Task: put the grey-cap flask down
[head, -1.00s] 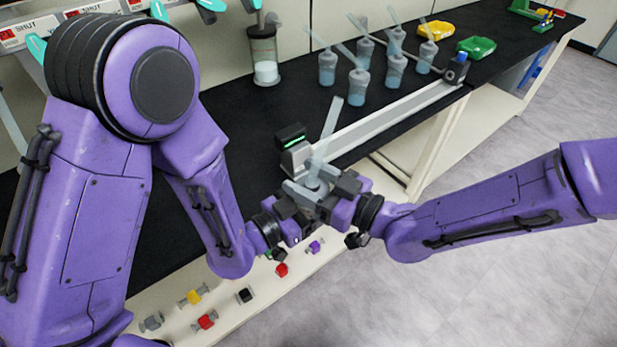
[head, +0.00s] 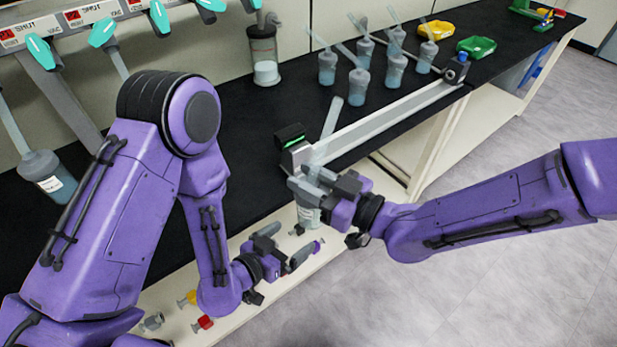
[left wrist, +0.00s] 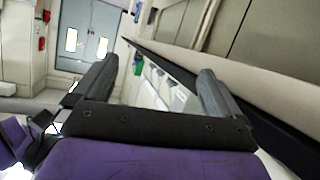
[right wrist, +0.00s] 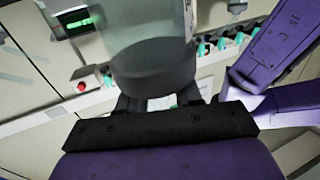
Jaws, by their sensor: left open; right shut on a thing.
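The grey-cap flask (head: 308,214) is held by my right gripper (head: 322,184) in front of the bench edge, beside the near end of the long rail. Its slanted tube rises above the gripper. In the right wrist view the clear flask (right wrist: 150,60) fills the space between the fingers, close to the camera. My left gripper (head: 284,250) is open and empty, lower and to the left of the flask, over the pale shelf. The left wrist view shows its two fingers (left wrist: 150,92) apart with nothing between them.
Several similar flasks (head: 361,80) stand on the black bench (head: 290,110) at the back. A rail with a green-lit box (head: 290,136) lies along the bench. Yellow (head: 436,30) and green (head: 477,46) trays sit at far right.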

